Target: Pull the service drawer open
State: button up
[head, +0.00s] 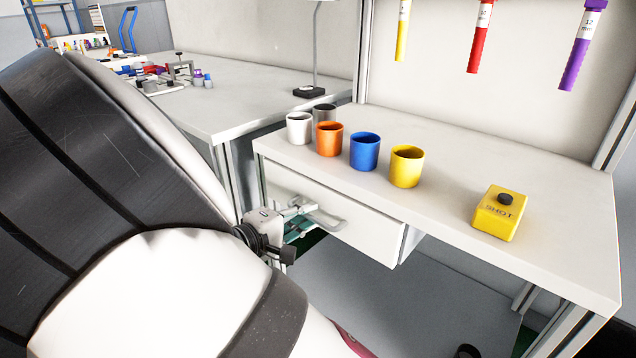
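The service drawer (365,232) is a white-fronted drawer under the left part of the white bench. A strip of its side shows at the right end of the front, but I cannot tell how far it stands out. Its pale grey bar handle (331,221) is on the front. My gripper (300,214) is at the left end of the handle, with its fingers close to or around the bar. My arm comes in from the left and hides part of the wrist. Whether the fingers are closed on the handle is too small to tell.
White, grey, orange, blue and yellow cups stand on the bench (440,160) above the drawer. A yellow box with a black button (500,213) is at the right. Coloured tubes (479,38) hang above. Another table (235,100) with small parts stands behind, left.

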jog(key=shift+w+d, duration=0.15)
jog(key=shift+w, duration=0.05)
grip_shut()
jog(key=shift+s, duration=0.1)
jog(key=f+p+v, duration=0.2)
jog(key=v, duration=0.9)
jog(key=f+p+v, duration=0.2)
jog(key=f+v, duration=0.1)
jog(key=v, duration=0.9)
jog(key=shift+s+a, duration=0.35)
jog(key=shift+a, duration=0.05)
